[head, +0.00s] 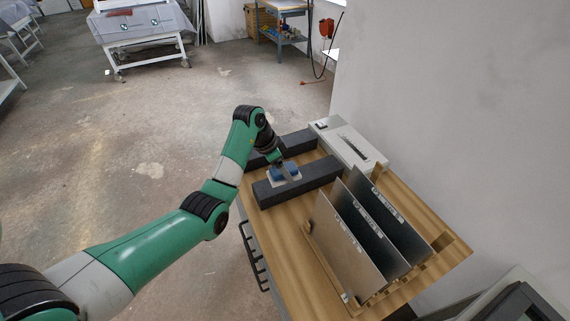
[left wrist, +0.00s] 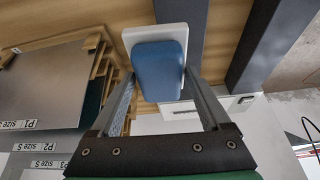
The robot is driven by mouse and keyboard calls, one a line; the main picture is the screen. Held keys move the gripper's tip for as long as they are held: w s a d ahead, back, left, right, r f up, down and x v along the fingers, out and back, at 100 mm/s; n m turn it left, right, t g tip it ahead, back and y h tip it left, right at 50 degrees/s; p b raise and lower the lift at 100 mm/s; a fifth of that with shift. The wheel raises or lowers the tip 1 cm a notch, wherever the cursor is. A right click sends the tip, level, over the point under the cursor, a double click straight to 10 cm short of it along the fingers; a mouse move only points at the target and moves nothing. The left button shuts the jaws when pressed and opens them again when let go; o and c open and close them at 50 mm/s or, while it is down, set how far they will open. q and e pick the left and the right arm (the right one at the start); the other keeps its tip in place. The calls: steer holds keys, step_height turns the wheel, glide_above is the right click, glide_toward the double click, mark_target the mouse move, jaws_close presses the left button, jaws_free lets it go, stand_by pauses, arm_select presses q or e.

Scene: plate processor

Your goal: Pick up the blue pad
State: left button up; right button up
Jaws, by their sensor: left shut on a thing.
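The blue pad (head: 285,171) has a rounded blue top on a white base. In the head view it is at the near dark grey block (head: 265,194); whether it rests on the block or is just above it I cannot tell. My left gripper (head: 284,166) reaches it from above. In the left wrist view the blue pad (left wrist: 160,72) sits between the two fingers of my left gripper (left wrist: 160,84), which is shut on it. The white base shows beyond the blue part. My right gripper is in neither view.
A second dark block (head: 298,139) lies behind the near one. A white device (head: 350,145) with a slot stands by the wall. Upright plates (head: 345,250) stand in a wooden rack at the right of the wooden table (head: 275,245). Some bare table lies in front of the blocks.

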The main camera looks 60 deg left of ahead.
arm_select(q)
steer(key=s+d+r+p, duration=0.4)
steer(key=s+d+p, duration=0.1)
steer(key=d, duration=0.3)
steer(key=shift+r+p, duration=0.35)
steer(key=shift+p, duration=0.55)
